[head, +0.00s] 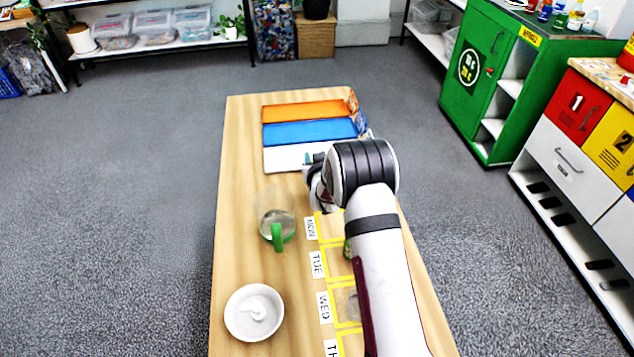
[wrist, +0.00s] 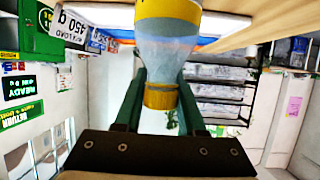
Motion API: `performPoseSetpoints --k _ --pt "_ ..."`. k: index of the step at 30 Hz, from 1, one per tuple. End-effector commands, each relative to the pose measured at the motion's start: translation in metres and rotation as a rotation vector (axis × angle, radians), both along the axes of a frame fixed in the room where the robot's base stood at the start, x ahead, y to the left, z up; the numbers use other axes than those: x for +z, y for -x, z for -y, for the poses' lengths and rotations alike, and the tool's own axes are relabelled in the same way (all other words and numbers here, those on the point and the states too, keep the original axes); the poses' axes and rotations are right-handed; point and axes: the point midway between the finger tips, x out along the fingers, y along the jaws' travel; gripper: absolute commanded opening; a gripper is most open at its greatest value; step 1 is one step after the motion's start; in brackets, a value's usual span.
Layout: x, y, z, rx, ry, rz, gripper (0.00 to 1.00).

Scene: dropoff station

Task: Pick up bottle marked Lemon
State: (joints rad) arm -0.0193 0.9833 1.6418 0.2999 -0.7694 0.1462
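In the wrist view a clear bottle (wrist: 170,45) with a yellow cap and a yellow band hangs into the picture from the top edge, cap downward in the picture. No Lemon marking is readable on it. My gripper (wrist: 161,80) has one dark green finger on each side of the bottle's neck and cap, and both appear to touch it. In the head view my gripper (head: 308,160) is mostly hidden behind my arm, beside the white mat. The bottle cannot be made out there.
The wooden table (head: 240,150) carries orange (head: 300,111), blue (head: 305,132) and white mats. Yellow-framed day spaces lie partly under my arm. A green cabinet (head: 480,75) stands right.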

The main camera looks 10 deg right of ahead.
Motion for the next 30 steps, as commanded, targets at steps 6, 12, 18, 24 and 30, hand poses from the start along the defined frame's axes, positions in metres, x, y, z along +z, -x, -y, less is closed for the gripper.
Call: performPoseSetpoints --k 6,12,18,24,30 --pt "0.000 0.000 0.000 0.000 0.000 0.000 0.00" --pt "0.000 0.000 0.000 0.000 0.000 0.000 0.00" --pt "0.000 0.000 0.000 0.000 0.000 0.000 0.00" --pt "0.011 0.000 0.000 0.000 0.000 0.003 0.00" --pt "0.046 0.002 0.005 -0.002 0.001 0.004 0.00"
